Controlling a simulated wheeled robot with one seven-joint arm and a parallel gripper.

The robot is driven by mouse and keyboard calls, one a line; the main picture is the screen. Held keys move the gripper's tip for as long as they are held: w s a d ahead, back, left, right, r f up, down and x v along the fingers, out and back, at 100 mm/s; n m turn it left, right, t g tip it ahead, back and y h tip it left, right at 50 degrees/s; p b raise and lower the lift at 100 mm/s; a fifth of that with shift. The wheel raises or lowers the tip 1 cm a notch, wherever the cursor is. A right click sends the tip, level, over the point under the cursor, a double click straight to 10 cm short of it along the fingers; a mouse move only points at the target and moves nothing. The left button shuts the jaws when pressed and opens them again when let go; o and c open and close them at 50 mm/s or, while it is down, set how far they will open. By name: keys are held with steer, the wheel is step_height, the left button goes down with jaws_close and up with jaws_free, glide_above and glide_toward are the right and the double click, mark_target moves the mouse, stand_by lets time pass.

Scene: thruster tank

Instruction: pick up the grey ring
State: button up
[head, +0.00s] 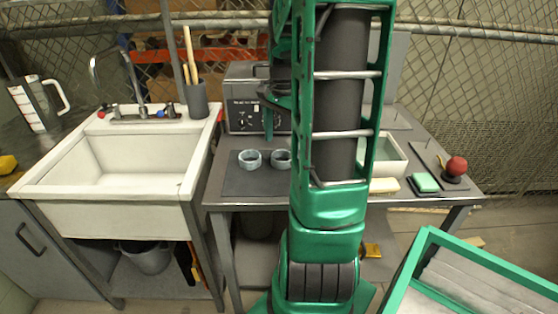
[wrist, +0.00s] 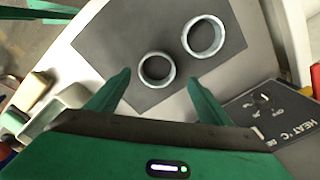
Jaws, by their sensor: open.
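Two similar short, pale grey-blue rings lie flat and apart on a dark mat (head: 240,186). The left ring (head: 250,165) and the right ring (head: 280,165) are both visible in the head view, the right one close beside my arm. In the wrist view, one ring (wrist: 156,85) appears between my fingertips, and the other ring (wrist: 186,41) is up and right of it. I cannot tell by colour which is the grey one. My gripper (wrist: 159,76) is open and empty, above the mat; in the head view it is mostly hidden by my arm.
A control box (head: 243,100) stands behind the rings, close to my gripper in the wrist view (wrist: 275,112). A white tub (head: 390,160), a green sponge (head: 425,182) and a red ball (head: 456,166) are at right. A sink (head: 120,210) is at left.

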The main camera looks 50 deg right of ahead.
mark_target(283, 153)
steer(key=shift+s+f, duration=0.15)
steer(key=shift+f, duration=1.25)
steer(key=shift+s+f, duration=0.1)
steer(key=shift+f, duration=1.25)
steer(key=shift+d, duration=0.1)
steer(key=c, duration=1.1)
